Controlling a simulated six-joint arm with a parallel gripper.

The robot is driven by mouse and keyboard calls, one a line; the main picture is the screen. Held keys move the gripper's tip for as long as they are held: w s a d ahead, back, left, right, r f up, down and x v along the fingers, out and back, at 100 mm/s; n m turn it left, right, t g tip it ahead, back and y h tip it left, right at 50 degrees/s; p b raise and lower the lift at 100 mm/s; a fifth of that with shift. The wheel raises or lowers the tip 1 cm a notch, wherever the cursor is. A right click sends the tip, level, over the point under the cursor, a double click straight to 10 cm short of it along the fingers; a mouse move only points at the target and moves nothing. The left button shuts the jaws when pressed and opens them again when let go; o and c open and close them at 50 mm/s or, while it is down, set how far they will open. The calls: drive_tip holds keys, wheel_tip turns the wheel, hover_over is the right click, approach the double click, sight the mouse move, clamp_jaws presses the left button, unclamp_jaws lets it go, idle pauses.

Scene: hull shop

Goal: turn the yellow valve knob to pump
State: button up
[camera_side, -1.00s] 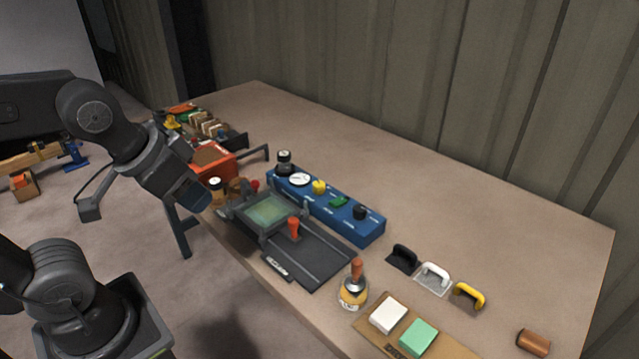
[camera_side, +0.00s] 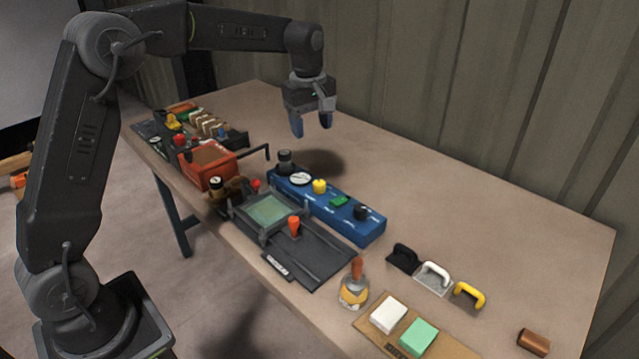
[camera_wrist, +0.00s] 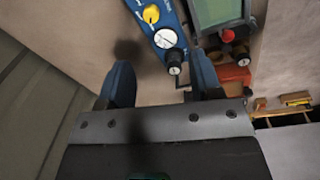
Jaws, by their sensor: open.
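The yellow valve knob (camera_side: 319,186) stands on top of the long blue panel (camera_side: 368,232), between a round white gauge (camera_side: 300,178) and a green switch (camera_side: 339,201). The knob also shows at the top of the wrist view (camera_wrist: 152,14), beside the gauge (camera_wrist: 165,38). The printed labels are too small to read. My gripper (camera_side: 311,124) points down, open and empty, above the table behind the gauge end of the panel. It is well above the knob and apart from it. Its two blue fingers (camera_wrist: 160,84) are spread in the wrist view.
A dark vise-like fixture (camera_side: 308,262) with a green plate and a red-orange handle lies in front of the panel. A red-orange bin (camera_side: 207,166) stands to the left. Several trowels and sponges lie at the right. The table behind the panel (camera_side: 420,185) is clear.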

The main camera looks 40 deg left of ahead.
sight(319, 183)
drive_tip(key=w+f+n, duration=0.1)
drive_tip(key=f, duration=0.5)
drive_tip(key=w+a+f+n, duration=0.1)
drive_tip(key=f, duration=0.5)
drive_tip(key=w+a+f, duration=0.1)
drive_tip(key=w+f, duration=0.1)
drive_tip(key=f, duration=0.4)
drive_tip(key=shift+w+f+n+g, duration=0.1)
drive_tip(key=shift+f+n+g, duration=0.3)
drive_tip(key=c, duration=0.9)
